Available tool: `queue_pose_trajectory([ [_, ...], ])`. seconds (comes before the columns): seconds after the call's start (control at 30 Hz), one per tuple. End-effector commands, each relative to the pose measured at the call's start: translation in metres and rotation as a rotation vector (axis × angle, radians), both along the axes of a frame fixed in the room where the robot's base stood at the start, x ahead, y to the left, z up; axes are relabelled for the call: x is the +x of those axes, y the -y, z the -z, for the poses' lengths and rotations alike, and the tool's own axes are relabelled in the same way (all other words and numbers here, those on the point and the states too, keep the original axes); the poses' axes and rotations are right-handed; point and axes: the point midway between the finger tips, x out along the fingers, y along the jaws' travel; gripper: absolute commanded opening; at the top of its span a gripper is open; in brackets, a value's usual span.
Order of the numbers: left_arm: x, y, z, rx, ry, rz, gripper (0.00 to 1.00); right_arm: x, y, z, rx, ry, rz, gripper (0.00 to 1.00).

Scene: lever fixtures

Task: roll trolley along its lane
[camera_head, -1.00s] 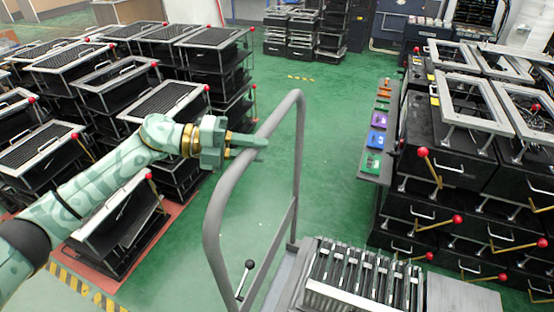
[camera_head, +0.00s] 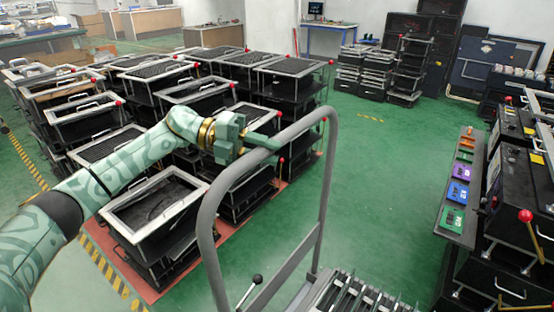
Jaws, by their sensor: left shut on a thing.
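The trolley has a grey tubular push handle (camera_head: 207,220) that arches up in the middle of the view. Its load bed with metal-edged slats (camera_head: 352,297) shows at the bottom edge, partly cut off. My left gripper (camera_head: 262,146) reaches in from the left and is shut on the handle's top bar. A small lever with a black knob (camera_head: 257,279) stands beside the handle's lower part. My right gripper is not in view.
Stacked black fixtures with grey frames (camera_head: 160,205) and red-knobbed levers stand at left on a red mat edged by striped tape. A shelf with coloured parts (camera_head: 458,192) and black cabinets (camera_head: 515,190) stand at right. Green floor (camera_head: 385,170) is clear between them.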

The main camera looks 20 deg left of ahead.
Motion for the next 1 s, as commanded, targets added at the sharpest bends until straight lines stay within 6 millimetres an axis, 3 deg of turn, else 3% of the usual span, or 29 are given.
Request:
queue_pose_trajectory([
  [0.3,0.0026,-0.0117,0.0020,0.002,-0.002,0.001,0.00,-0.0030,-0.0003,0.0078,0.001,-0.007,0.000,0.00],
  [0.73,0.0022,-0.0123,0.0014,0.002,-0.002,0.003,0.00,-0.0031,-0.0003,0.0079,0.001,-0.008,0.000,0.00],
  [0.77,0.0022,-0.0123,0.0014,0.002,-0.002,0.004,0.35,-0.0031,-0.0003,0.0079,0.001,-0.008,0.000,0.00],
  [0.8,0.0023,-0.0122,0.0014,0.002,-0.002,0.004,0.47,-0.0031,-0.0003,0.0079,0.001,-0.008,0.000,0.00],
  [1.0,0.0023,-0.0122,0.0010,0.001,-0.002,0.003,0.49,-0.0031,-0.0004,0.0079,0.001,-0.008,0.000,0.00],
])
